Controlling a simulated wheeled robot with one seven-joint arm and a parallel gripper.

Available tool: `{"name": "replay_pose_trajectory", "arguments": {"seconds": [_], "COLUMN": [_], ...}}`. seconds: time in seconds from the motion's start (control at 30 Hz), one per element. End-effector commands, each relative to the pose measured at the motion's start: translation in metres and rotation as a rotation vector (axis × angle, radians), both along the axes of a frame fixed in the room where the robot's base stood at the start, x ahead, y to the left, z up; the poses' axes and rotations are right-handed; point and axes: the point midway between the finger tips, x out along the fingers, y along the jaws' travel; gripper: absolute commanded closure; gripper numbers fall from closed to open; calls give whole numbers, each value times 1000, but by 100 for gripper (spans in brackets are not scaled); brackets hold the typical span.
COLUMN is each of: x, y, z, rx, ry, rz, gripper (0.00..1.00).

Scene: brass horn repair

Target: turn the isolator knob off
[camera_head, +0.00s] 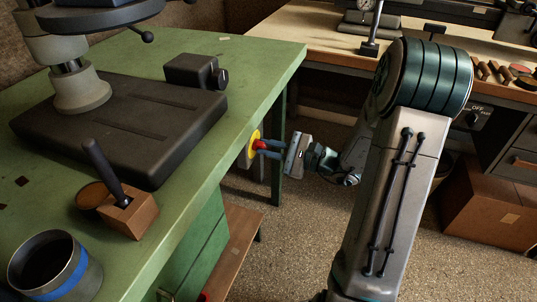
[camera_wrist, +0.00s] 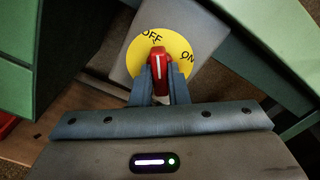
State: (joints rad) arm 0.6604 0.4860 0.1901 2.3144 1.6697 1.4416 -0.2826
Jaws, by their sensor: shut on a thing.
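The isolator knob is red with a white line and sits on a yellow disc (camera_wrist: 184,72) marked OFF and ON. In the wrist view the knob (camera_wrist: 157,62) points up, close to the OFF mark at the upper left; ON is to the right. In the head view the knob (camera_head: 260,145) and disc (camera_head: 251,155) are on the green bench's right side. My gripper (camera_head: 267,148) reaches it from the right. In the wrist view my gripper (camera_wrist: 160,78) has one finger on each side of the knob and is shut on it. The fingers hide its lower sides.
The green bench (camera_head: 270,52) carries a dark machine base (camera_head: 130,115), a wooden block (camera_head: 133,212) with a dark handle and a metal cup (camera_head: 60,268). A second bench (camera_head: 310,28) stands behind my arm, with a cardboard box (camera_head: 490,207) below right.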

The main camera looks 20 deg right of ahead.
Motion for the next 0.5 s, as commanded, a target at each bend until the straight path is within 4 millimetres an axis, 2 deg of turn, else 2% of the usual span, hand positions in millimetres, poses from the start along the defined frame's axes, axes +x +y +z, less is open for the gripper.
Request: {"name": "replay_pose_trajectory", "arguments": {"seconds": [0.2,0.5], "x": [1,1], "y": [1,1], "z": [-1,1], "rx": [-66,-104], "ry": [-94,-146], "rz": [1,1], "gripper": [100,100]}}
